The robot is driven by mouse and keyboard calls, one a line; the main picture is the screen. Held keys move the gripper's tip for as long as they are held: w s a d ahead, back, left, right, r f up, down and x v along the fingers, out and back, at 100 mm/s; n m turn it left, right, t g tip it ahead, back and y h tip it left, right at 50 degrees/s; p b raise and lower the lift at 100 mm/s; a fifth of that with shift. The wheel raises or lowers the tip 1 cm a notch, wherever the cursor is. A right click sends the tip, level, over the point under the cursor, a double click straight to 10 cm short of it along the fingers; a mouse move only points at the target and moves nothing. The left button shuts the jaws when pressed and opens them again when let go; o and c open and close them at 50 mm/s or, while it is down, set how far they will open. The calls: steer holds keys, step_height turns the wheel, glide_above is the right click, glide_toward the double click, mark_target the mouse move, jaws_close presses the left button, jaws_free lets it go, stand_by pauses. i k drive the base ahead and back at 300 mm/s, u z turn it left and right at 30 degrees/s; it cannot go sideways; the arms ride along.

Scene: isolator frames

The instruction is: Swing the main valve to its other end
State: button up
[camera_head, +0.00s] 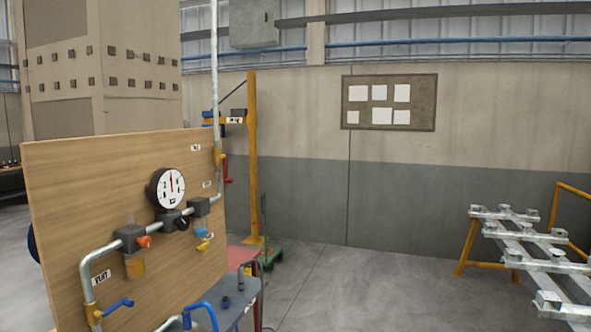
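A wooden panel (100,190) at the left carries pipework with several valves, and I cannot read which one is labelled main. A valve with a red handle (227,170) sits on the vertical pipe at the panel's right edge, its handle pointing down. A blue lever (118,306) sits at the lower left, by a small label (101,278), and slants up to the right. An orange knob (145,241) is on the left block. My gripper is not in view.
A round gauge (167,188) stands out from the panel. A grey bench (238,299) with small parts and a blue curved pipe (200,311) is below it. A metal rack (530,255) stands at the right. The floor (370,290) between is clear.

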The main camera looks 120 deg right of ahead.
mark_target(227, 180)
steer(key=z, duration=4.65)
steer(key=i, duration=2.05)
steer(key=u, duration=3.05)
